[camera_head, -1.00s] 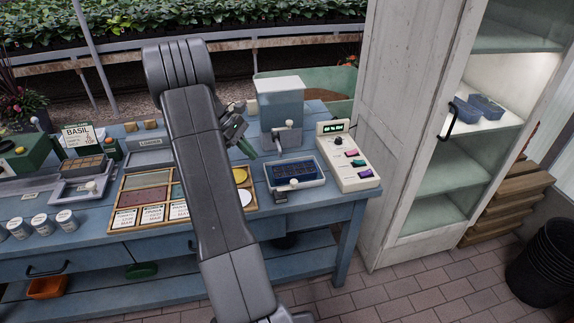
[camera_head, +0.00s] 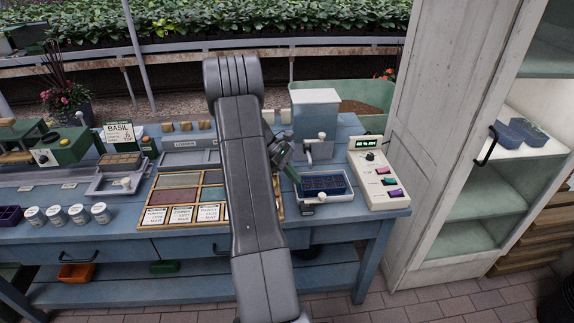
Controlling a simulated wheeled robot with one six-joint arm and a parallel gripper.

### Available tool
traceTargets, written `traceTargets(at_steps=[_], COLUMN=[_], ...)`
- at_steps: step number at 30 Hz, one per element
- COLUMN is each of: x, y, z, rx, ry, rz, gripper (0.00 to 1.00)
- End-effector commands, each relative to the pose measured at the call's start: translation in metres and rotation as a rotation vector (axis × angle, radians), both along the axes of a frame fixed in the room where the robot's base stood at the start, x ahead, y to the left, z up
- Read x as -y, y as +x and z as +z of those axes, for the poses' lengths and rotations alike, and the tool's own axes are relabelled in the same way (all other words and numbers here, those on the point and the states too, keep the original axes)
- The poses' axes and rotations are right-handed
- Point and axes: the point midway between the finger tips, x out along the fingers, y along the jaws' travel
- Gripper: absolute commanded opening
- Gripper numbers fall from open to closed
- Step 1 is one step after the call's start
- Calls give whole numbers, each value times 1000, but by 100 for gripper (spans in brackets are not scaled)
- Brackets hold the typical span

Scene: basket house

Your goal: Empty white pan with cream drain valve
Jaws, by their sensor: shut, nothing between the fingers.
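I cannot tell which knob is the drain valve, or whether water is in either pan.
A dispenser with a grey-blue hopper (camera_head: 316,115) stands behind the right pan. A white control box (camera_head: 377,178) is right of it, near the white cabinet (camera_head: 447,120). A wooden sectioned tray (camera_head: 160,195) lies left of my arm. Jars (camera_head: 78,213) stand at the front left.

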Motion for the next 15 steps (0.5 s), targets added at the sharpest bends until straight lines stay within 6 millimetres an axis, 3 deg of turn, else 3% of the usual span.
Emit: traceTargets(at_steps=[4, 9, 15], x=[19, 41, 52], y=[-10, -21, -26], z=[-22, -25, -28], rx=[-4, -2, -1], ry=[0, 0, 0], rz=[-2, -3, -1], gripper=[0, 0, 0])
